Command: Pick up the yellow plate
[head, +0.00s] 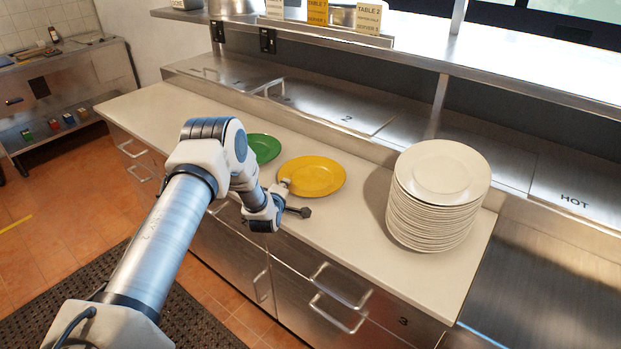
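The yellow plate (316,176) lies flat on the white counter, between a green plate on its left and a stack of white plates on its right. My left gripper (293,198) is at the yellow plate's near left edge, with its fingers apart. One fingertip overlaps the plate's rim in the picture, and the darker finger is in front of the plate toward the counter's front edge. I cannot tell whether either finger touches the plate. My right gripper is not in view.
The green plate (263,148) is partly hidden behind my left arm. A tall stack of white plates (436,205) stands to the right. A metal shelf (400,48) with order tickets (317,12) runs above the back. The counter (350,240) is clear in front of the yellow plate.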

